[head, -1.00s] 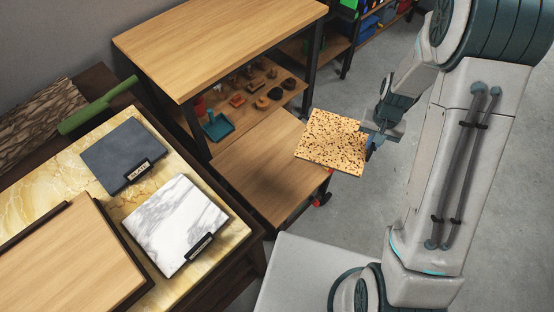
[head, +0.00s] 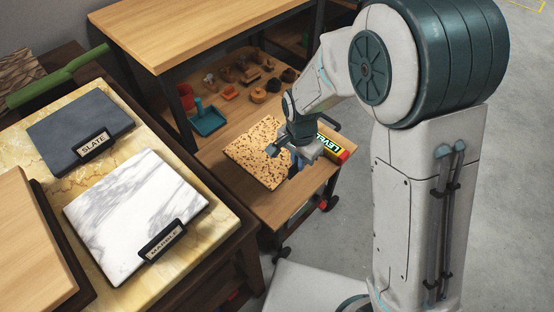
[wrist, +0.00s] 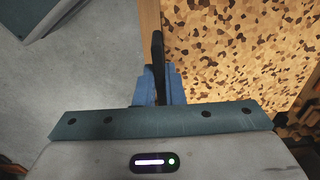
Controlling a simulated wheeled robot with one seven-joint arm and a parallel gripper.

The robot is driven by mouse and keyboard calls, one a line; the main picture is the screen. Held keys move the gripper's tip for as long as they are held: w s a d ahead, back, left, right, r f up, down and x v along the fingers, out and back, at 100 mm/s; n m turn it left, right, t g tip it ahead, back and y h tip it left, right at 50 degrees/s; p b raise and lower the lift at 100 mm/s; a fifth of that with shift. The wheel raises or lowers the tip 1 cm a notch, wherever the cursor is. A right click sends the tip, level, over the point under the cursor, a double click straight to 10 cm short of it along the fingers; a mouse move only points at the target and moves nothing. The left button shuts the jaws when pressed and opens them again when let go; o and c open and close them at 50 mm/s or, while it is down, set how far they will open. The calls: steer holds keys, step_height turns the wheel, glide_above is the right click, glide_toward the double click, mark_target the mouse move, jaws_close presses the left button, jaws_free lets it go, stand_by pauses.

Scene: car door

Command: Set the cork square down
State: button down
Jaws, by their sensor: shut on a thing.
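The cork square (head: 256,152), tan with dark flecks, lies flat or nearly flat over the low wooden trolley top (head: 290,205). I cannot tell whether it touches the wood. My gripper (head: 292,160) is shut on its right edge. In the wrist view, my gripper (wrist: 162,85) has its narrow fingers at the edge of the cork square (wrist: 235,50), which fills the upper right. A strip of wood (wrist: 148,25) shows beside that edge.
A box marked LEVEL (head: 334,149) lies right of the cork. Behind are a teal tray (head: 207,121) and small wooden pieces. Slate (head: 80,130) and marble (head: 130,210) slabs sit on the left table. A taller wooden bench (head: 190,30) stands at the back.

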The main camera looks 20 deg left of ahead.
mark_target(263, 157)
steer(key=shift+s+a+f+b, duration=0.3)
steer(key=shift+a+f+b, duration=0.05)
steer(key=shift+a+f, duration=0.25)
steer(key=w+a+f+b, duration=0.1)
steer(key=a+f, duration=0.1)
steer(key=a, duration=0.1)
steer(key=w+a+f+b, duration=0.1)
steer(key=w+a+f, duration=0.1)
steer(key=a, duration=0.2)
steer(key=w+a+f+b, duration=0.1)
steer(key=w+a+f, duration=0.1)
steer(key=a+f, duration=0.1)
steer(key=shift+a+b, duration=0.2)
steer(key=shift+b, duration=0.1)
steer(key=shift+f+b, duration=0.9)
steer(key=shift+f, duration=0.95)
steer(key=shift+f, duration=0.2)
steer(key=c, duration=1.5)
jaws_free()
steer(key=shift+s, duration=0.1)
steer(key=shift+r, duration=0.1)
